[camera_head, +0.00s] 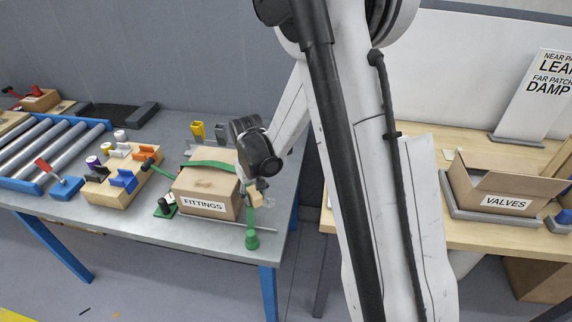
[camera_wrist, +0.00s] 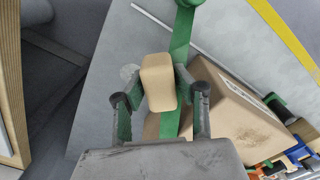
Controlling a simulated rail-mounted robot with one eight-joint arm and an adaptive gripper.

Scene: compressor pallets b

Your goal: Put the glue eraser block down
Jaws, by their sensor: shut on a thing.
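The glue eraser block (camera_wrist: 158,82) is a tan block with rounded edges. My gripper (camera_wrist: 157,100) is shut on it, with one finger on each side in the wrist view. In the head view the block (camera_head: 255,197) shows small below my gripper (camera_head: 254,188), by the right side of the FITTINGS box. It appears above the grey table near its right end; I cannot tell whether it touches anything below. A green strap (camera_wrist: 183,45) passes behind the block in the wrist view.
The FITTINGS carton (camera_head: 206,187) with a green strap stands just left of my gripper. A thin metal rod (camera_wrist: 175,30) lies on the grey table. Wooden holders with coloured pieces (camera_head: 122,177) stand further left. The VALVES box (camera_head: 490,187) is on the wooden table at right.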

